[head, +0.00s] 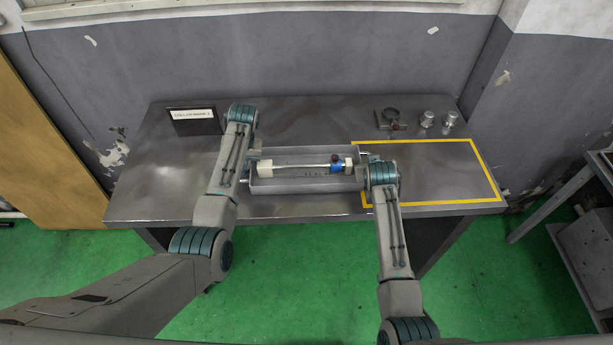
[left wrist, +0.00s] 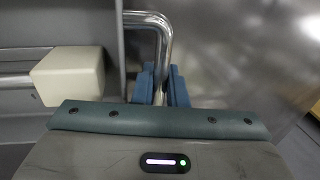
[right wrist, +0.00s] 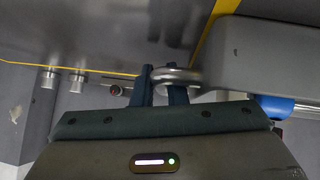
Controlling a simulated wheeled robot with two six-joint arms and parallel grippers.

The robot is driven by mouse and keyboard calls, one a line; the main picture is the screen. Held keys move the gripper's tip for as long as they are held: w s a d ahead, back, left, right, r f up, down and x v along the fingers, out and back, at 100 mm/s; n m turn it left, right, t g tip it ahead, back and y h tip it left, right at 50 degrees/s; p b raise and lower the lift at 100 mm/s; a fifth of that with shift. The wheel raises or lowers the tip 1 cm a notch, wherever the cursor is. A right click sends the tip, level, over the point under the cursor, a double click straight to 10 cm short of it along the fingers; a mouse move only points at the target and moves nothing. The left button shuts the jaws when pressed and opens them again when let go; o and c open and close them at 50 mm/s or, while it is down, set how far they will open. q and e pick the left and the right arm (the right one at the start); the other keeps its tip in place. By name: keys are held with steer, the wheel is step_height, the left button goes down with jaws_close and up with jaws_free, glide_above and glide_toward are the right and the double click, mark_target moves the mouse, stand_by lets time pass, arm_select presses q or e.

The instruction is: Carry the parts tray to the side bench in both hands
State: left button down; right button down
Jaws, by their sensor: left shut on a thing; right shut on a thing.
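The grey parts tray (head: 305,186) is at the middle of the metal bench (head: 160,190), level, its right end by the yellow outline. I cannot tell whether it touches the bench top. A silver rod (head: 300,166) with white end blocks and a blue band lies in it. My left gripper (left wrist: 160,88) is shut on the tray's left bar handle (left wrist: 163,40). My right gripper (right wrist: 163,88) is shut on the right handle (right wrist: 182,75). In the head view the arms partly hide both grips.
A yellow-outlined area (head: 430,204) on the bench's right is empty inside. Behind it stand a dark clamp-like part (head: 390,120) and two silver cylinders (head: 427,119). A labelled black box (head: 196,123) is at back left. Another metal table (head: 570,190) stands at far right, across green floor.

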arm_select(q)
steer(key=c, duration=1.5)
jaws_free()
steer(key=shift+d, duration=0.1)
arm_select(e)
steer(key=c, duration=1.5)
jaws_free()
arm_select(q)
steer(key=shift+o, duration=0.2)
arm_select(e)
steer(key=shift+o, duration=0.2)
